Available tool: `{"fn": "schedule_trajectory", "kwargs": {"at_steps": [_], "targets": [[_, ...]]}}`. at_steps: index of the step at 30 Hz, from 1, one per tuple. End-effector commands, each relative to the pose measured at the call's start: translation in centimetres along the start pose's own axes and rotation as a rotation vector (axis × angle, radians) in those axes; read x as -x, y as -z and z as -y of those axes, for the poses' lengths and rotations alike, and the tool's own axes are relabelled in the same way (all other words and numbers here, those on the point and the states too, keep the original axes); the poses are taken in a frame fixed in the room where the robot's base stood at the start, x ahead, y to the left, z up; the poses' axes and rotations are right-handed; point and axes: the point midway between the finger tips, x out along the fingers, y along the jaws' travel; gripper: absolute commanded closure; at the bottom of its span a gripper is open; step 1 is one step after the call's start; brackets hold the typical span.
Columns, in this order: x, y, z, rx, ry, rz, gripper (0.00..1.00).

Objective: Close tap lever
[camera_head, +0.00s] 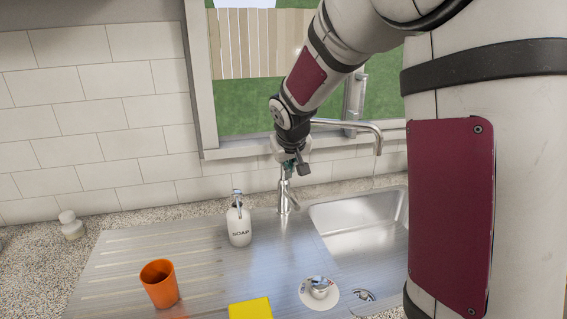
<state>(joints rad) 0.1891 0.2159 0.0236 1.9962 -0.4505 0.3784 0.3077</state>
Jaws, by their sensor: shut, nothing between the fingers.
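The chrome tap (285,196) rises from the steel counter at the sink's left edge. Its long spout (345,124) reaches right over the basin and bends down at the end. A thin pale streak hangs below the spout's end and looks like water. My gripper (300,168) is shut and empty, close to the upper part of the tap body, in front of it. The tap lever cannot be made out; my gripper and wrist cover that part of the tap. I cannot tell whether my fingers touch the tap.
The steel sink (330,238) lies right of the tap, partly behind my arm. A white soap bottle (239,228) stands just left of the tap. A window is behind.

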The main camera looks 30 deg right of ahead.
Motion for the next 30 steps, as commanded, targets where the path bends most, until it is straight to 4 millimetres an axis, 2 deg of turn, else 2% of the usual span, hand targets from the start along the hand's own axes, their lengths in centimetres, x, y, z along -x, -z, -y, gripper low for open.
{"fn": "schedule_trajectory", "kwargs": {"at_steps": [1,6,8,12,18,30], "targets": [[-1.2,-0.1,0.0,-0.001,0.001,0.004,1.00],[-4.5,-0.1,0.0,0.001,0.000,0.003,1.00],[-5.6,-0.1,0.1,0.000,0.001,0.003,1.00],[-6.9,-1.6,0.1,0.002,0.000,0.002,1.00],[-8.1,-2.6,0.0,0.000,0.000,0.000,1.00],[-8.2,-2.8,0.0,-0.001,0.000,-0.001,1.00]]}}
